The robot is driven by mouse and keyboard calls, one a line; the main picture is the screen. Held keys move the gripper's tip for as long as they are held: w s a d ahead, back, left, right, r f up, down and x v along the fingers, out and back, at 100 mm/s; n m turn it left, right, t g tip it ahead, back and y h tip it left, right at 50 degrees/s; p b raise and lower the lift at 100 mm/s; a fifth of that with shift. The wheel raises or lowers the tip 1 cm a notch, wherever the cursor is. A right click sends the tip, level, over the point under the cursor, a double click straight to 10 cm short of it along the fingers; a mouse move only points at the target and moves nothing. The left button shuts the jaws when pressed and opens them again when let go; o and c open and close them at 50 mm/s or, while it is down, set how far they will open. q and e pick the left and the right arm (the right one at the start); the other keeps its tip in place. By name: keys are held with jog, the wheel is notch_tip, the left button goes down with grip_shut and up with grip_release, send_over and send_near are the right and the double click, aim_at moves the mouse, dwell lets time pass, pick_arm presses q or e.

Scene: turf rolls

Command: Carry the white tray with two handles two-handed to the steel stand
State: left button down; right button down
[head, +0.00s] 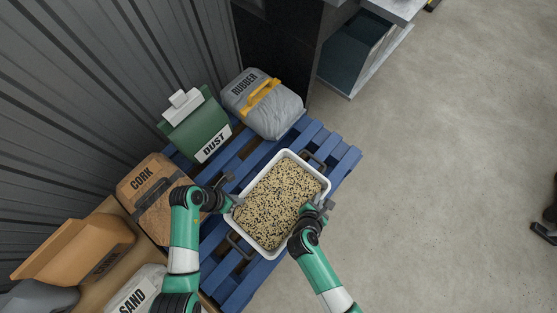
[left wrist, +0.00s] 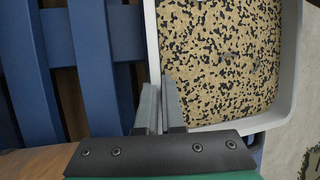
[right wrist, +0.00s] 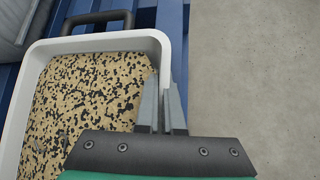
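The white tray (head: 233,222), filled with tan and black speckled granules, sits on a blue pallet. Its two dark handles are at its far end (head: 314,161) and near end (head: 240,246). My left gripper (head: 234,200) is at the tray's left long wall, its fingers (left wrist: 161,98) closed on either side of the rim. My right gripper (head: 319,204) is at the right long wall, its fingers (right wrist: 163,98) also closed about the rim. Neither gripper is on a handle. A grey metal structure (head: 398,10) at the top, partly cut off, may be the steel stand.
The blue pallet (head: 340,165) also bears a green DUST bag (head: 195,128) and a grey RUBBER bag (head: 262,105). A CORK bag (head: 150,190) and SAND bag (head: 135,292) are at left, near a corrugated wall (head: 110,70). Concrete floor (head: 450,170) is open at right.

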pick_arm(q)
jog(key=shift+r, duration=0.1)
pick_arm(e)
jog(key=shift+r, duration=0.1)
